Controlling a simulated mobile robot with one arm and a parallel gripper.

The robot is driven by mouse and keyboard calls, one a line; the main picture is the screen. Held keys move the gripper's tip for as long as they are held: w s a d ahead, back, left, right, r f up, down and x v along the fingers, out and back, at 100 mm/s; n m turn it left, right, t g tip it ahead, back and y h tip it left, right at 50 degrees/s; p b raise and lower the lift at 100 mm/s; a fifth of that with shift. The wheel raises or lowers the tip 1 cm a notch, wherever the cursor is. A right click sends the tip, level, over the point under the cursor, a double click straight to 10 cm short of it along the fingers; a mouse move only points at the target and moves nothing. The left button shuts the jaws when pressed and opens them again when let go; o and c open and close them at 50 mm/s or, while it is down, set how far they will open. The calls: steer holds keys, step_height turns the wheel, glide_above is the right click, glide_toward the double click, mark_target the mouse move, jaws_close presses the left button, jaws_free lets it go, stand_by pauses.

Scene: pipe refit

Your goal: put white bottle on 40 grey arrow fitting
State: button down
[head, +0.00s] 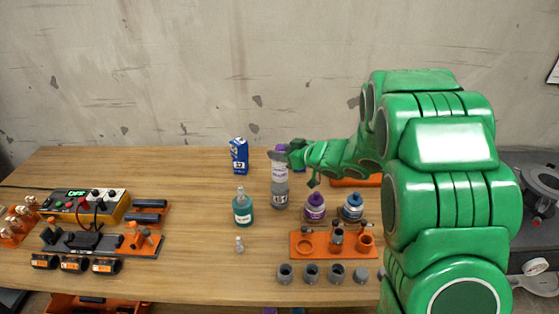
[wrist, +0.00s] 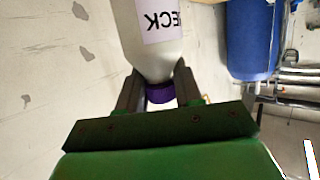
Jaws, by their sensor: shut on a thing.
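My gripper (head: 283,155) is shut on the white bottle (head: 279,172) near its purple cap, above the back middle of the table. The bottle hangs upright with its cap up. The wrist view shows the white bottle (wrist: 150,45) between both fingers (wrist: 160,90), with part of a label reading "ECK". Directly below it in the head view is a grey labelled body (head: 280,195); I cannot tell whether the two touch. Several grey fittings (head: 311,274) stand in a row at the table's front; their marks are too small to read.
A teal bottle (head: 242,210), a purple bottle (head: 315,207) and a blue bottle (head: 352,207) stand nearby. A blue carton (head: 239,155) stands behind. Electrical gear (head: 85,204) fills the left. Bare wood lies left of centre.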

steer(key=shift+w+a+f, duration=0.1)
steer(key=shift+w+f, duration=0.25)
steer(key=shift+f, duration=1.55)
steer(key=c, duration=0.8)
jaws_free()
steer(key=shift+f, duration=0.15)
steer(key=shift+o, duration=0.2)
steer(key=shift+s+d+r, duration=0.1)
steer(key=shift+d+r, duration=0.1)
steer(key=shift+r, duration=0.05)
steer(key=v, duration=1.1)
steer(key=shift+s+d, duration=0.2)
steer(key=shift+r, duration=0.1)
